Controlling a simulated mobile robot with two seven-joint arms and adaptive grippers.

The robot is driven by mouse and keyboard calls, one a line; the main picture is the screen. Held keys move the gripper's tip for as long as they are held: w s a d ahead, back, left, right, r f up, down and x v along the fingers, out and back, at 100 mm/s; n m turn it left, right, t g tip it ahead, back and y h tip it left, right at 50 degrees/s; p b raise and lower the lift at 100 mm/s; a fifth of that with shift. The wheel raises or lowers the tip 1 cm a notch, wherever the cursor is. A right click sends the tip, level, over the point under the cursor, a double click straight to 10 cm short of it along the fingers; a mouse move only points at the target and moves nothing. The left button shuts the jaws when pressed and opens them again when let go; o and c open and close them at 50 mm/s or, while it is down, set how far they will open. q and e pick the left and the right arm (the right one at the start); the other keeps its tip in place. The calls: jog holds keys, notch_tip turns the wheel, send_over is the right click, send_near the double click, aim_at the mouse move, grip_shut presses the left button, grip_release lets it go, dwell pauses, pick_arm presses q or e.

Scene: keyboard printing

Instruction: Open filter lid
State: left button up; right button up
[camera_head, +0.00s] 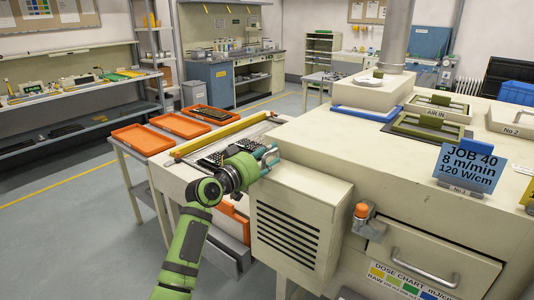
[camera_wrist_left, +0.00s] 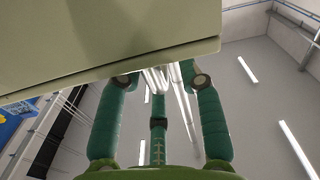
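A beige machine (camera_head: 340,130) fills the right side of the head view. On its front stands a box with a louvred face (camera_head: 298,228). On the machine's top are olive-green frames, one by an "AIR IN" label (camera_head: 436,113) and one closer (camera_head: 428,130). I cannot tell which part is the filter lid. My left gripper (camera_head: 270,158) is at the top left corner of the louvred box; contact cannot be told. My right gripper is not in view.
A conveyor with black keyboard parts (camera_head: 212,158) lies left of my left gripper. Orange trays (camera_head: 143,138) sit on a side table. A blue "JOB 40" card (camera_head: 468,168) stands on the machine. An orange-topped latch or lamp (camera_head: 361,211) and a drawer handle (camera_head: 423,268) are at the front.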

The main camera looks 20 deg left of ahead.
pick_arm(q)
jog(key=shift+w, duration=0.1)
grip_shut()
jog(key=shift+r, duration=0.1)
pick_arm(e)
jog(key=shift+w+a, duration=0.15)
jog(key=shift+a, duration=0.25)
pick_arm(q)
jog(key=shift+r, duration=0.1)
